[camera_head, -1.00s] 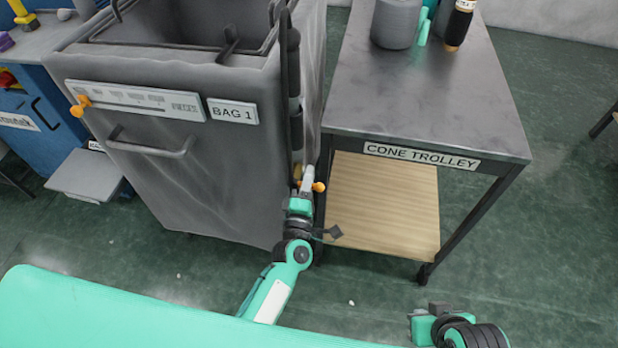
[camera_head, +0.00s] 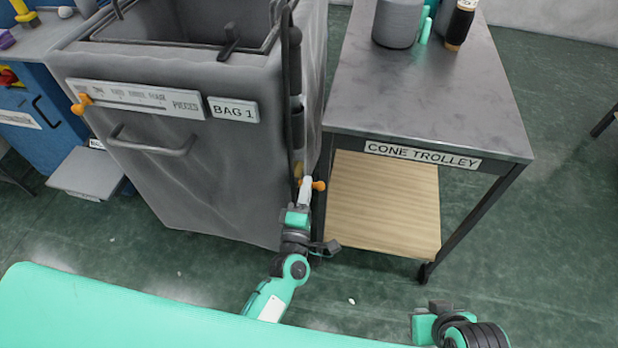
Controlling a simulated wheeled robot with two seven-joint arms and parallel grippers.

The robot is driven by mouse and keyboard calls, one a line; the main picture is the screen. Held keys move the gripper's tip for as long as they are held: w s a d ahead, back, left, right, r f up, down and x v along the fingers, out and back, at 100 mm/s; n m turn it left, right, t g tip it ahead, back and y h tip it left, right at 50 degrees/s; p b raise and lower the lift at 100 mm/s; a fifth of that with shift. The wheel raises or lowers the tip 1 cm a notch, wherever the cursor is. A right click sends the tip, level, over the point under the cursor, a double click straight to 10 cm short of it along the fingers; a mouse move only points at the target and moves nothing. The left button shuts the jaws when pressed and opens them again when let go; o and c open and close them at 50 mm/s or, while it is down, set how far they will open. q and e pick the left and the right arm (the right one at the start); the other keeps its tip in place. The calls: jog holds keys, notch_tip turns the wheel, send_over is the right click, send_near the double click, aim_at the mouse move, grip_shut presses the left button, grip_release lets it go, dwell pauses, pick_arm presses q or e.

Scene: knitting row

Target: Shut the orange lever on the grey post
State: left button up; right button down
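A small orange lever (camera_head: 319,185) sticks out to the right of a short light grey post (camera_head: 305,190), low between the grey bag bin and the cone trolley. My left gripper (camera_head: 300,208) comes up from below and sits just under the post and lever. Its fingers are small and blend with the post, so I cannot tell whether they touch it or how far apart they are. My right gripper (camera_head: 424,320) is low at the right, away from the lever, and its fingers are not clear.
The cone trolley (camera_head: 425,110) stands right, with a wooden lower shelf (camera_head: 385,205). Green floor in front is open.

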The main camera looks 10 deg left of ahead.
pick_arm(q)
jog(key=s+f, duration=0.2)
jog(key=s, duration=0.8)
jog(key=shift+a, duration=0.15)
